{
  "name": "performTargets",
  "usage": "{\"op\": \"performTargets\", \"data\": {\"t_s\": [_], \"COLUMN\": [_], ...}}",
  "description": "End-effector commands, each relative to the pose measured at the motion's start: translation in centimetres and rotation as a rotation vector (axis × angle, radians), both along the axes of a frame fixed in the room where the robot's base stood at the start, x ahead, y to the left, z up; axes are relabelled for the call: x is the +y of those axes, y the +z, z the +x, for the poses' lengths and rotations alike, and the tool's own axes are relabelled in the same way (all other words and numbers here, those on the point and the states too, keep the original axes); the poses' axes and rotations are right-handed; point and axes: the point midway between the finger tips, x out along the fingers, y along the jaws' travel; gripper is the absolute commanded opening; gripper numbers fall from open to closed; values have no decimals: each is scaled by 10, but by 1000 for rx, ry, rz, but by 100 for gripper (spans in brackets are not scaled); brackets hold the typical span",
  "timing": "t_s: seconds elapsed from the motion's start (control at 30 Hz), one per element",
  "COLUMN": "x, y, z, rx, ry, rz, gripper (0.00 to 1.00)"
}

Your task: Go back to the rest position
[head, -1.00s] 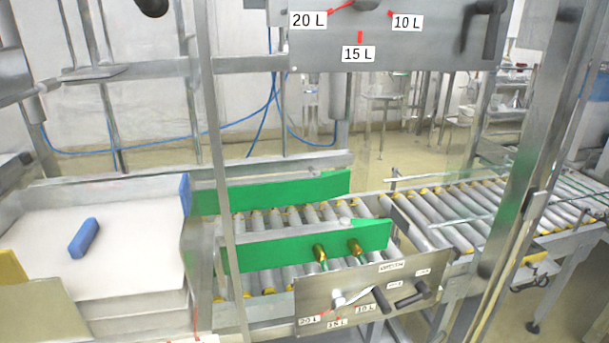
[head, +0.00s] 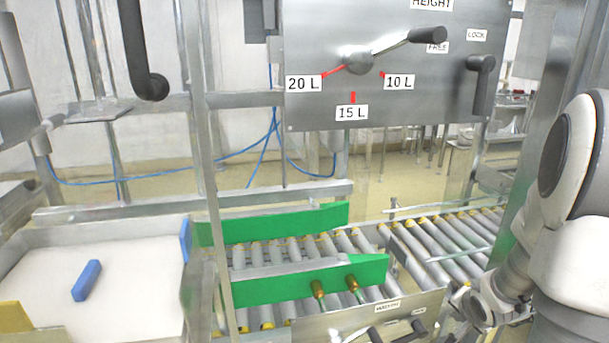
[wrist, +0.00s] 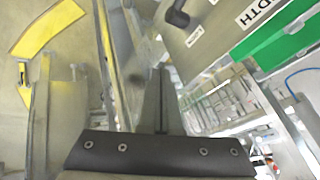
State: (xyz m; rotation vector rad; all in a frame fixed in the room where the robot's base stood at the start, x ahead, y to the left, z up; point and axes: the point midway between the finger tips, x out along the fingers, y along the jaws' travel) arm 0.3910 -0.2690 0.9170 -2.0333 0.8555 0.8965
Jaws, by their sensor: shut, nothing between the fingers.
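My arm (head: 575,190) stands at the right of the head view, with its lower links beside the conveyor frame. My gripper (wrist: 160,100) shows in the wrist view as narrow dark fingers together, with nothing between them, above a dark bolted bracket. The fingers point past the side of a grey panel (wrist: 205,30) with a black handle (wrist: 178,14) and a label ending in "DTH". My gripper appears clear of the handle. The fingertips are hard to make out in the head view.
The height panel (head: 330,35) with its lever (head: 425,36) and lock handle (head: 481,85) hangs above the roller conveyor (head: 445,235). Green guides (head: 300,285) line the conveyor. A blue block (head: 87,281) lies on the white surface at left. Upright metal posts (head: 216,160) stand nearby.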

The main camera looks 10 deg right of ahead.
Motion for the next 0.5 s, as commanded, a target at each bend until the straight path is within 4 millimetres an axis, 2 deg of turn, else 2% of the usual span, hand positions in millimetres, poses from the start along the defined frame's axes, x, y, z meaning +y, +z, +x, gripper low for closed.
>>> {"op": "performTargets", "data": {"t_s": [0.03, 0.17, 0.27, 0.37, 0.5], "x": [13, 46, 79, 115, 166], "y": [27, 76, 111, 143, 181], "z": [7, 12, 10, 3, -18], "rx": [13, 70, 104, 132, 162], "ry": [39, 133, 214, 306, 455], "rz": [-49, -141, -186, -208, -218], "gripper": [0, 0, 0, 0, 0]}}
